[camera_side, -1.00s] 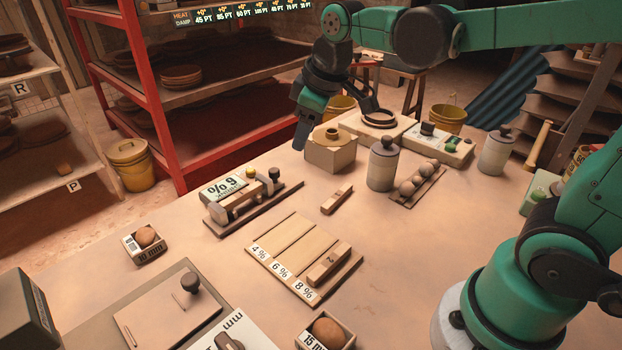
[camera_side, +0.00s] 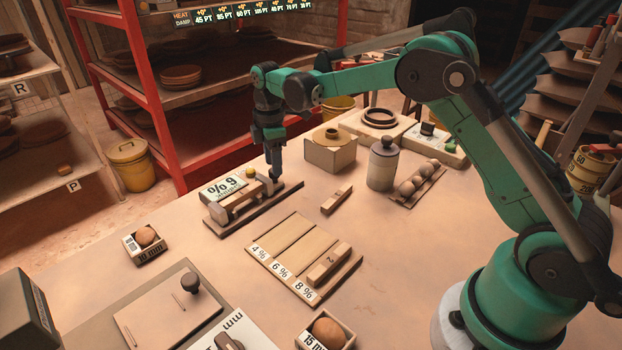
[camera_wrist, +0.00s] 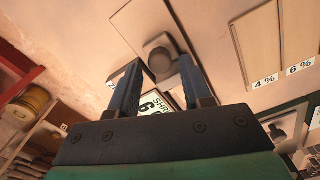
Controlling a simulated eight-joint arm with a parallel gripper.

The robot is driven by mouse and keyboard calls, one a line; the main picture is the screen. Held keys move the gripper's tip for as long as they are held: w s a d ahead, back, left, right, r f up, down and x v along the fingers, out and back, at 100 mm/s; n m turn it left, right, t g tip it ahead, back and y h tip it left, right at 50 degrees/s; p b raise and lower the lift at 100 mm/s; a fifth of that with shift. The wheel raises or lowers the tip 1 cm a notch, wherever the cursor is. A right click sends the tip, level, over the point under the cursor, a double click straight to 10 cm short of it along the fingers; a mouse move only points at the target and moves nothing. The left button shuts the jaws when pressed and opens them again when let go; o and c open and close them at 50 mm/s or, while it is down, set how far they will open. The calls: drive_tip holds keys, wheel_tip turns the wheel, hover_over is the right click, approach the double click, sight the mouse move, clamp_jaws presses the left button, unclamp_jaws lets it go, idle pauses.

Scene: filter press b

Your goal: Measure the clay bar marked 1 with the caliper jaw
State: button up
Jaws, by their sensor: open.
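In the wrist view the open fingers (camera_wrist: 160,66) straddle the round knob (camera_wrist: 160,44); contact cannot be told. Another small bar (camera_side: 336,201) lies loose right of the caliper, its mark unreadable. A bar marked 2 (camera_side: 329,264) lies in the 8 % lane of the sorting board (camera_side: 280,250).
A kiln-like block (camera_side: 330,155) and a lidded jar (camera_side: 382,165) stand right of my gripper. Boxed balls (camera_side: 145,243) (camera_side: 327,333) and a plate with a knob (camera_side: 165,312) are nearer the front. A red shelf rack (camera_side: 150,100) stands behind the table.

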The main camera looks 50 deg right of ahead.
drive_tip(key=shift+f, duration=0.9)
clamp_jaws()
drive_tip(key=shift+r, duration=0.1)
idle(0.7)
